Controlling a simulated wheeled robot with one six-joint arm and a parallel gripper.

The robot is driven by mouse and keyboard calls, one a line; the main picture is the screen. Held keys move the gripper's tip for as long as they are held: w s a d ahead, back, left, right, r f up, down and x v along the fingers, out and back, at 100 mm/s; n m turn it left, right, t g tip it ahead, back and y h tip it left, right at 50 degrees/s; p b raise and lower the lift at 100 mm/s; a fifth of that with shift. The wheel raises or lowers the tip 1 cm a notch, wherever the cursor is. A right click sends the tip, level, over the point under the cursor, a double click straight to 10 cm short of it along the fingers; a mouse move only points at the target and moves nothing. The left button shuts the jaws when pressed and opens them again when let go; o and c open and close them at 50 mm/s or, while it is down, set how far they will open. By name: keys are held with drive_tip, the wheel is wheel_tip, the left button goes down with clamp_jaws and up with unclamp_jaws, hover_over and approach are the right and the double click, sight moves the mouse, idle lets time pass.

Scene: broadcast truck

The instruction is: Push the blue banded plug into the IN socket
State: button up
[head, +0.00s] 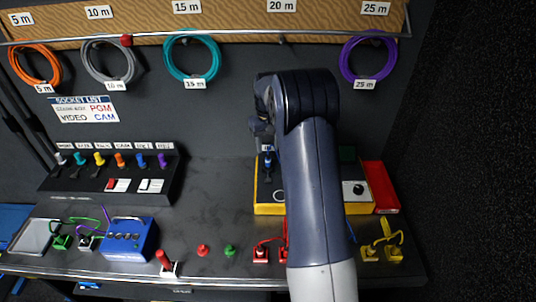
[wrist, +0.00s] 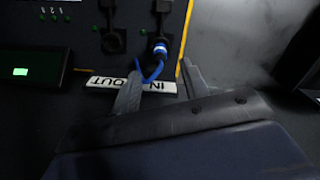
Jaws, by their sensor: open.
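The blue banded plug (wrist: 160,49) is dark with a bright blue-white band, in the wrist view's upper middle. It also shows in the head view (head: 268,166), on the yellow-edged box (head: 268,209). A blue cable (wrist: 152,73) loops from it. It stands on the IN side of the IN/OUT label (wrist: 130,84), which reads upside down in the wrist view. How deep it sits in its socket I cannot tell. My gripper (wrist: 161,68) is open, with its fingers either side of the cable, short of the plug's band. Its fingertips are hidden in the head view.
A dark capped socket fitting (wrist: 113,40) is left of the plug; another (wrist: 160,7) is beyond it. A green-lit display (wrist: 21,71) is at left. In the head view, a red box (head: 381,188) adjoins the yellow-edged box. Red plugs (head: 261,254) stand in front.

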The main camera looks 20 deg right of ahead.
sight(268, 155)
wheel_tip(268, 155, up, 5)
drive_tip(key=shift+r, duration=0.15)
idle(0.3)
wheel_tip(268, 155, down, 11)
drive_tip(key=shift+p, duration=0.65)
drive_tip(key=shift+r, duration=0.55)
drive_tip(key=shift+r+p, duration=0.2)
drive_tip(key=shift+p, duration=0.15)
drive_tip(key=shift+f, duration=0.1)
